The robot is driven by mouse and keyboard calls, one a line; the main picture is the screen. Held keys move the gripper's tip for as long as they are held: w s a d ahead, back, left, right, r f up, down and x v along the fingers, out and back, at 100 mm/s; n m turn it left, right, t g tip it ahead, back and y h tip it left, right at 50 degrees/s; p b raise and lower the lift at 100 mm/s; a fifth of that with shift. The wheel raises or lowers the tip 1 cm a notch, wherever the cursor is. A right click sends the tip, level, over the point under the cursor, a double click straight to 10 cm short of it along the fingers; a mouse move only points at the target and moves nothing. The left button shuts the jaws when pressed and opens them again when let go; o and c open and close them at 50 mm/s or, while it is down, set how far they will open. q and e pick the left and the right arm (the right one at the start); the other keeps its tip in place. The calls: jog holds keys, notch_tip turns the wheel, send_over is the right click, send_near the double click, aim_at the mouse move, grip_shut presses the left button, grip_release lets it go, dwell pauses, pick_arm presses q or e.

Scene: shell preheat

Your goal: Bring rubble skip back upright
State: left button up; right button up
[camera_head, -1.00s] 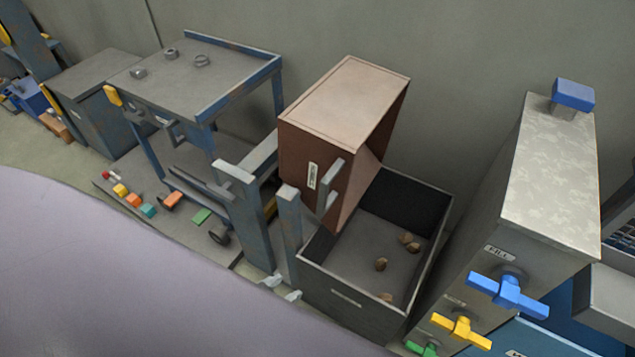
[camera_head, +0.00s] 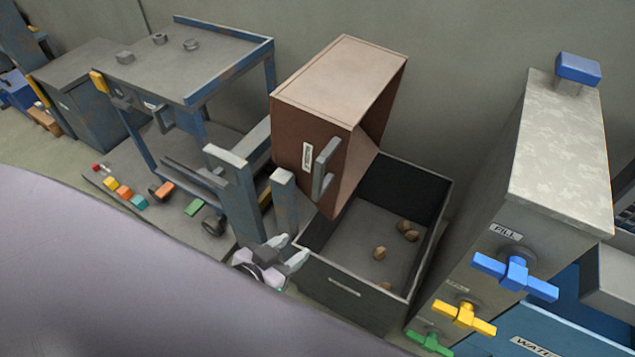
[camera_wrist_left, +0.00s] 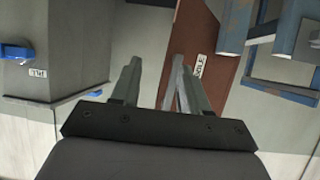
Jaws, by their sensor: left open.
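The rubble skip (camera_head: 292,135) is a brown box, tilted over a dark open bin (camera_head: 325,283). A grey handle (camera_head: 325,168) and a white label are on its front face. Several brown stones (camera_head: 407,230) lie on the bin floor. My left gripper (camera_head: 289,249) is open and empty at the bin's near left corner, below and left of the handle and apart from it. In the left wrist view the open fingers (camera_wrist_left: 156,62) point toward the brown skip (camera_wrist_left: 193,32), which is right of centre. My right gripper is not in view.
Grey-blue posts (camera_head: 245,200) stand just left of the skip. A workbench (camera_head: 190,70) with nuts is farther left. A grey cabinet (camera_head: 560,150) with blue, yellow and green valve handles (camera_head: 515,273) stands right of the bin.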

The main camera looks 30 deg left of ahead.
aim_at(316, 177)
pick_arm(q)
jog(key=w+r+t+b, duration=0.1)
jog(key=w+t+b, duration=0.1)
jog(key=w+b, duration=0.1)
jog(key=w+a+r+t+b, duration=0.1)
jog(key=w+r+b, duration=0.1)
jog(key=b, duration=0.3)
jog(key=w+a+r+t+y+b, duration=0.1)
jog(key=w+r+t+b, duration=0.1)
jog(key=w+b, duration=0.2)
jog(key=shift+w+t, duration=0.3)
jog(key=shift+w, duration=0.05)
jog(key=w, duration=0.3)
jog(key=w+b, duration=0.1)
jog(key=w, duration=0.1)
jog(key=shift+d+f, duration=0.1)
jog(key=shift+d, duration=0.15)
jog(key=shift+w+d, duration=0.1)
jog(key=shift+w, duration=0.65)
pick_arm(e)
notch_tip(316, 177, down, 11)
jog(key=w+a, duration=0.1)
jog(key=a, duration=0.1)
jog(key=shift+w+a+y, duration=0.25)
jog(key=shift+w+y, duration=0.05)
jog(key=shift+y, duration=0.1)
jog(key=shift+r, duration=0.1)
pick_arm(q)
grip_shut()
